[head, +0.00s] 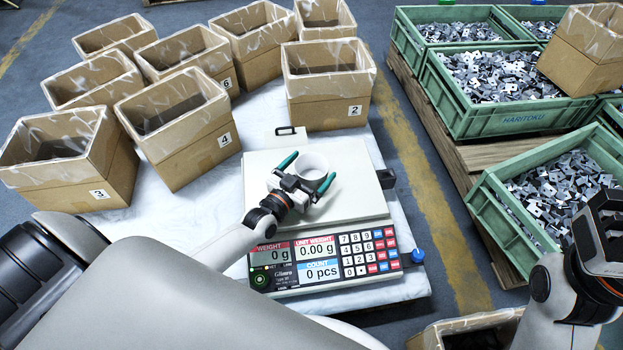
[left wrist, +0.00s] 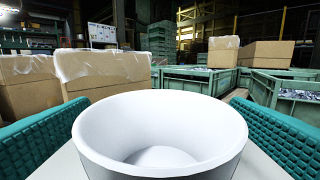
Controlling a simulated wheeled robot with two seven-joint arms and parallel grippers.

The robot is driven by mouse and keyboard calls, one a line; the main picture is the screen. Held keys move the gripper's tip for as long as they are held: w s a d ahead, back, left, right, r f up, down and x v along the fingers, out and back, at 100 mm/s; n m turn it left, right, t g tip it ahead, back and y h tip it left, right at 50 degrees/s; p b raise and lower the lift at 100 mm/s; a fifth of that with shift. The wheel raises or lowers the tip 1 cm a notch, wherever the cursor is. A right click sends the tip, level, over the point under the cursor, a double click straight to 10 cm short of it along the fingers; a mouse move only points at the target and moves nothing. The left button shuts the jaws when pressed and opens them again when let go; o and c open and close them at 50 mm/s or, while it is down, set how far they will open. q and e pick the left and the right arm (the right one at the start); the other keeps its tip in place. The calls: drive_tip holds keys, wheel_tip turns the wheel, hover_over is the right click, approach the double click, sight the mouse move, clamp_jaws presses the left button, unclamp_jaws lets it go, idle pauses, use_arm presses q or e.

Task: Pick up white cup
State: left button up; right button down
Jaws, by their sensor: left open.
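The white cup (head: 312,164) stands upright on the pale plate of the counting scale (head: 345,200) in the head view. In the left wrist view the cup (left wrist: 160,128) fills the lower middle, and its inside looks empty. My left gripper (head: 308,178) is open, with its green-padded fingers on either side of the cup. In the wrist view the left finger (left wrist: 50,135) and right finger (left wrist: 275,140) flank the cup with narrow gaps. My right gripper (head: 605,225) is at the right edge, away from the cup; its fingertips are not clear.
Several lined cardboard boxes (head: 185,145) stand left of and behind the scale; box 2 (head: 330,112) is closest behind it. Green crates (head: 510,122) of stamped metal parts stand at right on wooden pallets. The scale display reads 0 g. White table surface is free left of the scale.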

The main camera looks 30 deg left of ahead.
use_arm(q)
drive_tip(key=shift+w, duration=0.5)
drive_tip(key=c, duration=1.1)
